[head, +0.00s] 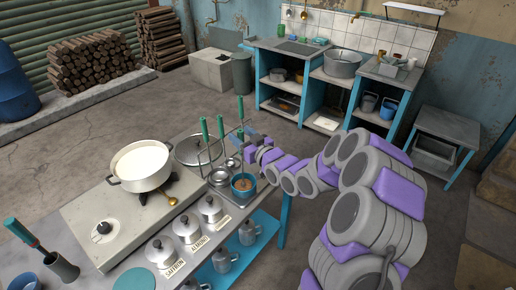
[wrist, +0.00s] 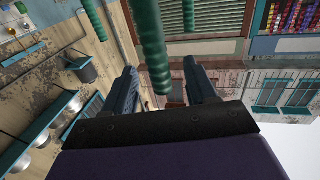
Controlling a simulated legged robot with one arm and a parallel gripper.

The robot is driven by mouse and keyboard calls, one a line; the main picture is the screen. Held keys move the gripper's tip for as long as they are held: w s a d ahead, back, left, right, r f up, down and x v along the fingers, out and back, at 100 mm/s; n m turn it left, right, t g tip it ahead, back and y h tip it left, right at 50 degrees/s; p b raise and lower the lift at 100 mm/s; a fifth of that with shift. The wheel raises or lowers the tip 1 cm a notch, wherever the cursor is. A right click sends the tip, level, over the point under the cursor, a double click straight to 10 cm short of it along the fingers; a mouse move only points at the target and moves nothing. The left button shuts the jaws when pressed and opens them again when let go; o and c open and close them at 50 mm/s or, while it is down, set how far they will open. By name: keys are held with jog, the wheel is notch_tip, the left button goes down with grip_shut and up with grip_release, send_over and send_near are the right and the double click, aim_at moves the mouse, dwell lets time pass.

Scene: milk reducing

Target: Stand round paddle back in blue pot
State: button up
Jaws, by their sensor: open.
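The blue pot (head: 241,195) stands near the right end of the work table with something brown inside. Several green-handled tools stand upright just behind it, including one handle (head: 221,127) and another handle (head: 240,107). I cannot tell which is the round paddle, as the tool heads are too small or hidden. My gripper (head: 248,137) is at these handles, behind the blue pot. In the wrist view my gripper (wrist: 160,72) is open, with a green handle (wrist: 154,50) showing between its fingers. Contact is not clear. A second green handle (wrist: 95,18) passes to the left.
A white pot of milk (head: 142,167) sits on the stove block (head: 90,212). Several lidded metal pots (head: 187,229) line the table front. A metal lid (head: 197,149) lies near the tools. A dark holder (head: 63,266) with a green-handled tool stands front left.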

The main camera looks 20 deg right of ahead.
jog(key=p+v, duration=1.4)
jog(key=v, duration=0.2)
jog(key=shift+s, duration=0.3)
dwell(0.4)
jog(key=shift+d, duration=0.15)
jog(key=shift+s, duration=0.1)
dwell(0.4)
jog(key=p+v, duration=0.3)
jog(key=v, duration=0.6)
jog(key=shift+p, duration=0.3)
jog(key=shift+f, duration=0.1)
dwell(0.3)
